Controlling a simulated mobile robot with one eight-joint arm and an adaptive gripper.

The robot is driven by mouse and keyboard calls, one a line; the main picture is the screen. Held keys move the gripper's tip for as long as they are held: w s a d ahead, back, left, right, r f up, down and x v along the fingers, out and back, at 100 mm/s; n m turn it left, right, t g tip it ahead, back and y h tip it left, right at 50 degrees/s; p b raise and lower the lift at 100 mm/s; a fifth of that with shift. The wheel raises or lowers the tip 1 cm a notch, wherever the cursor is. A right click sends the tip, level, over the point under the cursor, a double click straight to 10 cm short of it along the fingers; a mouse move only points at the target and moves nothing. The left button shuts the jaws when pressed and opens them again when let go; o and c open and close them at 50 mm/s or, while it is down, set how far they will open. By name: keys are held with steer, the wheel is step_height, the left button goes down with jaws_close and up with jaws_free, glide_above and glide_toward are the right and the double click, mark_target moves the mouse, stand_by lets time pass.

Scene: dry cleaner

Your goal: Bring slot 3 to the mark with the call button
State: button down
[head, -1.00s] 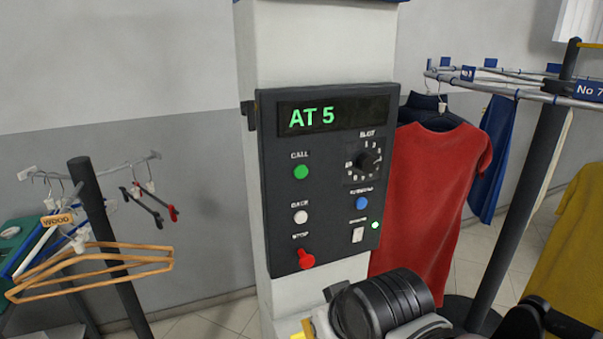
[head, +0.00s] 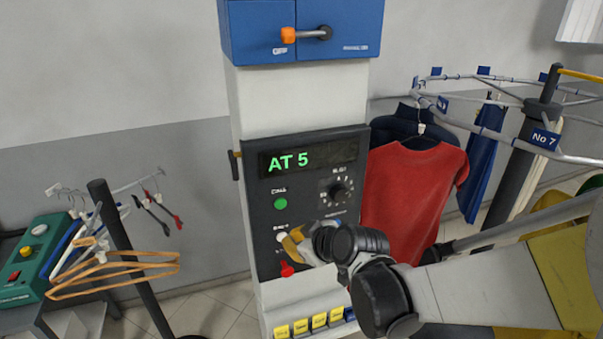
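The dark control panel (head: 262,215) is on a white column, and its green display (head: 289,162) reads "AT 5". The green call button (head: 280,204) is on the panel's left side, below the display. The slot dial (head: 339,191) is to its right; its setting is too small to read. A white button (head: 282,237) and the red stop button (head: 287,269) sit lower. My gripper (head: 291,242) is in front of the panel's lower part, near the white button; its fingers are too small and foreshortened to judge. My arm hides the panel's lower right.
A round rail (head: 455,101) with a red shirt (head: 411,190) and other garments stands at right, marked No 7. A stand with wooden hangers (head: 120,270) is at left. A blue box (head: 260,30) with a lever is above the panel. Yellow-labelled bins (head: 319,321) are below.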

steer(key=shift+w+r, duration=0.1)
steer(key=shift+w, duration=0.15)
glide_toward(276, 212)
steer(key=shift+s+f+x, duration=0.1)
steer(key=shift+x, duration=0.8)
steer(key=shift+s+f+x, duration=0.1)
steer(key=shift+f+x, duration=0.05)
steer(key=shift+x, duration=0.75)
steer(key=shift+s+f+x, duration=0.1)
steer(key=shift+s+x, duration=0.05)
steer(key=shift+x, duration=0.75)
steer(key=shift+w+a, duration=0.1)
steer(key=shift+w, duration=0.05)
steer(key=shift+w+a, duration=0.1)
steer(key=shift+w, duration=0.2)
steer(key=shift+w+a+b, duration=0.1)
steer(key=shift+w+b, duration=0.25)
steer(key=shift+w, duration=0.05)
steer(key=shift+s, duration=0.1)
stand_by(0.4)
steer(key=shift+s+d, duration=0.2)
steer(key=shift+s, duration=0.55)
